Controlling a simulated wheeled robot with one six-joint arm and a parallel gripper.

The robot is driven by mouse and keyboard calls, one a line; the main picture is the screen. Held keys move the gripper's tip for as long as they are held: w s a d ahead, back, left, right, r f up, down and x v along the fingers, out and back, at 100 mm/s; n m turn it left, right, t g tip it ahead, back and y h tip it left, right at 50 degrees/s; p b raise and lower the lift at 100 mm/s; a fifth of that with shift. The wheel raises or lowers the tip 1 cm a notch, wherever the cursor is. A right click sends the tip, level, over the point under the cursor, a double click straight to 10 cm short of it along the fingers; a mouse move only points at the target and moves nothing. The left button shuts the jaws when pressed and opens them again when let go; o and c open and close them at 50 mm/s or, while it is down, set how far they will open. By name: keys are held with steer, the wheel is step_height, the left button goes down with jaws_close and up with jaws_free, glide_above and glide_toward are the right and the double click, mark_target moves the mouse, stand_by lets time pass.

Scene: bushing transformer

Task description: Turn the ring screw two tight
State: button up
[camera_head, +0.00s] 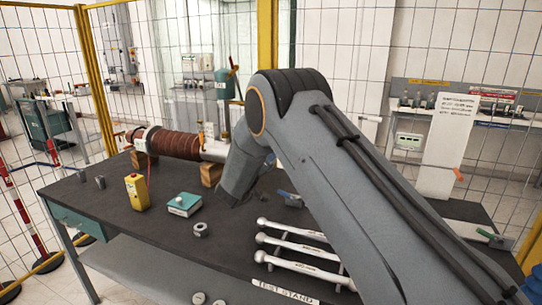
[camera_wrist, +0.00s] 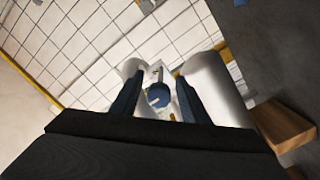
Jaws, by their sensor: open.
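The bushing (camera_head: 172,143), with a brown ribbed middle and pale ends, lies across wooden blocks at the back of the dark bench. The far part of my arm is at its right end and partly hides that end. My gripper (camera_wrist: 159,84) shows in the wrist view with its two dark blue fingers apart. A round blue part (camera_wrist: 158,97) with a small pale piece on it shows in the gap between them; I cannot tell whether the fingers touch it. Pale rounded surfaces flank the fingers. I cannot clearly make out ring screw two.
A yellow box (camera_head: 136,192), a teal box (camera_head: 184,204) and a hex nut (camera_head: 201,230) stand on the bench (camera_head: 95,207). Several silver wrenches (camera_head: 292,246) lie at the front. A wooden block (camera_wrist: 284,124) is right of the gripper. Wire fencing stands behind.

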steer(key=shift+w+d, duration=0.35)
steer(key=shift+w, duration=0.2)
steer(key=c, duration=1)
